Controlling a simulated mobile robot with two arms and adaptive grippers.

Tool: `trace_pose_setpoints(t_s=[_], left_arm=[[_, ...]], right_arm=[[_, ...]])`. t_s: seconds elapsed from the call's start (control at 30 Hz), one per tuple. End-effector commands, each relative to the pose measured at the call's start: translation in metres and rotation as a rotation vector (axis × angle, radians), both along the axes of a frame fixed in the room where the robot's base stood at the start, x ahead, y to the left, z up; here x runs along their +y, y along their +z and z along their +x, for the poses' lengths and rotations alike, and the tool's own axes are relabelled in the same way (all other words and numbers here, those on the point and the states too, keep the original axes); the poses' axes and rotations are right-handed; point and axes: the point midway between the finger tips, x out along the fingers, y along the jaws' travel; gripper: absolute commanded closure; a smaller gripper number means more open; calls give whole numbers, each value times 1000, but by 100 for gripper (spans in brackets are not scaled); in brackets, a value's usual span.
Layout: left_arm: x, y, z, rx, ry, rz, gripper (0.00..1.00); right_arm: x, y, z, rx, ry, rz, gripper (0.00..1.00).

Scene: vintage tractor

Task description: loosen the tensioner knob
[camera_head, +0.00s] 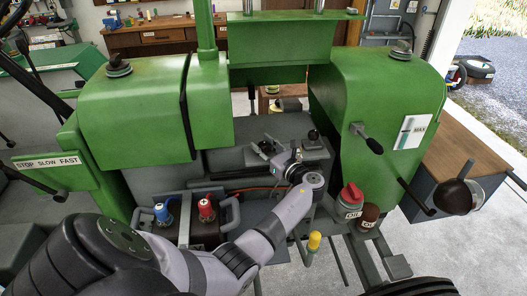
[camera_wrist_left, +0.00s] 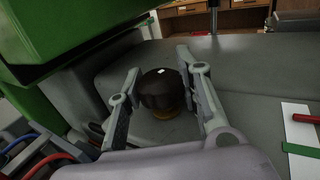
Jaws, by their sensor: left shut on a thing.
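The tensioner knob, a round dark knob with a yellowish base (camera_wrist_left: 162,92), stands on a grey surface in the wrist view. The two fingers of my left gripper (camera_wrist_left: 160,98) are on either side of it and shut on it. In the head view my left gripper (camera_head: 268,150) is over the grey deck between the green tractor panels. There the arm and fingers mostly hide the knob. My right gripper is in neither view.
Battery terminals, blue (camera_head: 162,214) and red (camera_head: 206,209), sit left of my forearm. Green panels (camera_head: 385,110) flank the deck.

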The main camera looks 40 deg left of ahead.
Motion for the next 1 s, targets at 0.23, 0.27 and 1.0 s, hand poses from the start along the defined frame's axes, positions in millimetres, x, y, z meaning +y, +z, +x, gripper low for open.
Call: trace_pose_setpoints(t_s=[0.23,0.27,1.0], left_arm=[[0,-7,0,-1,181,-2,95],[0,-6,0,-1,199,-2,95],[0,-3,-3,4,342,-3,95]], right_arm=[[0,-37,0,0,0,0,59],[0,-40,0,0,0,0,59],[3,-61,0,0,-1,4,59]])
